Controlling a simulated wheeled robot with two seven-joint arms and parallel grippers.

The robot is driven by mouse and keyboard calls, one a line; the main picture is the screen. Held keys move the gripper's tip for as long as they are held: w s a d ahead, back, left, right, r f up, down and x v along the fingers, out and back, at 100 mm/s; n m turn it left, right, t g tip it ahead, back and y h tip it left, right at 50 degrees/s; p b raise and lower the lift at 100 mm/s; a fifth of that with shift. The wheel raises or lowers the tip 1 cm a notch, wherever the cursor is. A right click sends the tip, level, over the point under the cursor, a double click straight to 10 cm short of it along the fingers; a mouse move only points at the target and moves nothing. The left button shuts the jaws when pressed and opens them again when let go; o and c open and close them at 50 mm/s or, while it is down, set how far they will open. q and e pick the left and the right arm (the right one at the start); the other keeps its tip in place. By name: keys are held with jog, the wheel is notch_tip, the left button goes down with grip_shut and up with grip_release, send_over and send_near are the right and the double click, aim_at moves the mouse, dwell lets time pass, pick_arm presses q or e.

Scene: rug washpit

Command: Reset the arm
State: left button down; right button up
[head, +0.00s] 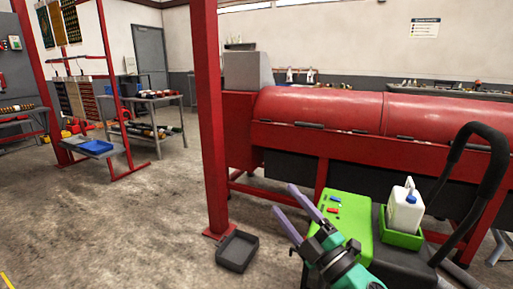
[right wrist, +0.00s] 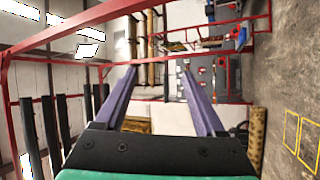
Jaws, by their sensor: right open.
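My right gripper (head: 293,214) shows in the lower middle of the head view, with two purple fingers spread apart and nothing between them. It is raised in front of the left side of a green-topped cart (head: 352,215). In the right wrist view the same gripper (right wrist: 158,90) has its fingers wide apart, with only the distant room between them. My left gripper is not in the head view.
A white jug (head: 405,212) stands in a green tray (head: 401,238) on the cart, beside a black handle (head: 487,170). A dark bin (head: 237,251) lies on the floor near a red post (head: 209,120). A red machine (head: 380,118) stands behind.

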jog(key=s+d+f+m+g+h, duration=0.1)
jog(key=d+f+m+g+h, duration=0.1)
jog(key=d+f+m+h, duration=0.6)
jog(key=s+d+f+m+g+h, duration=0.1)
jog(key=d+f+m+g+h, duration=0.1)
jog(key=d+f+m+h, duration=0.55)
jog(key=s+a+f+m+g+y+p, duration=0.3)
jog(key=s+f+g+p, duration=0.9)
jog(key=s+f, duration=1.1)
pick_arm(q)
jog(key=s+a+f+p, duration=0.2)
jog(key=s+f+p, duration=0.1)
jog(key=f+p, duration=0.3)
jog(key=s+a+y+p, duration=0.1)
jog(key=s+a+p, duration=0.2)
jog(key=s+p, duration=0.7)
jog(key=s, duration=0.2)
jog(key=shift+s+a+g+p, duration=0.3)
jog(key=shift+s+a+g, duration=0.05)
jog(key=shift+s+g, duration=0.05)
pick_arm(e)
jog(key=s+d+f, duration=0.1)
jog(key=s+d, duration=0.2)
jog(key=s, duration=0.4)
jog(key=s+d+f+g, duration=0.1)
jog(key=s+d+f, duration=0.1)
jog(key=s, duration=0.6)
jog(key=shift+d+f, duration=0.15)
jog(key=shift+d, duration=0.65)
